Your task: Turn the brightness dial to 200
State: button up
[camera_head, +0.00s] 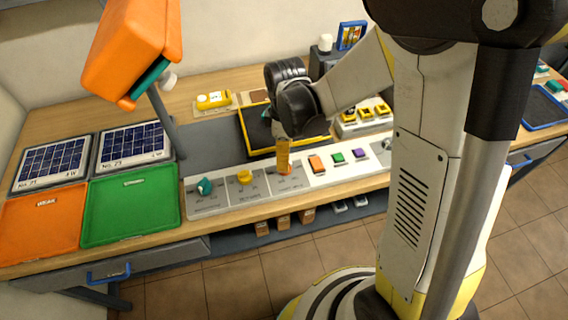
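A white control panel (222,201) runs along the front of the bench. On it are a teal dial (205,186), a yellow dial (244,177) and an orange dial (286,171) to their right. The printed labels and numbers are too small to read, so I cannot tell which one is marked brightness. My gripper (283,160) reaches down from its black wrist, its narrow yellow end right over the orange dial and partly hiding it. I cannot tell whether it touches the dial, nor whether the fingers are open or closed.
Orange, green and purple buttons sit right of the dials. An orange lamp head (128,45) overhangs the left side. Two solar panels (133,145), an orange tray (42,226) and a green tray (130,205) lie left. A yellow-rimmed black tray (252,131) is behind the panel.

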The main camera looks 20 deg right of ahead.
notch_tip(320, 180, down, 6)
jog(key=shift+f+b, duration=0.1)
jog(key=shift+b, duration=0.7)
jog(key=c, duration=1.2)
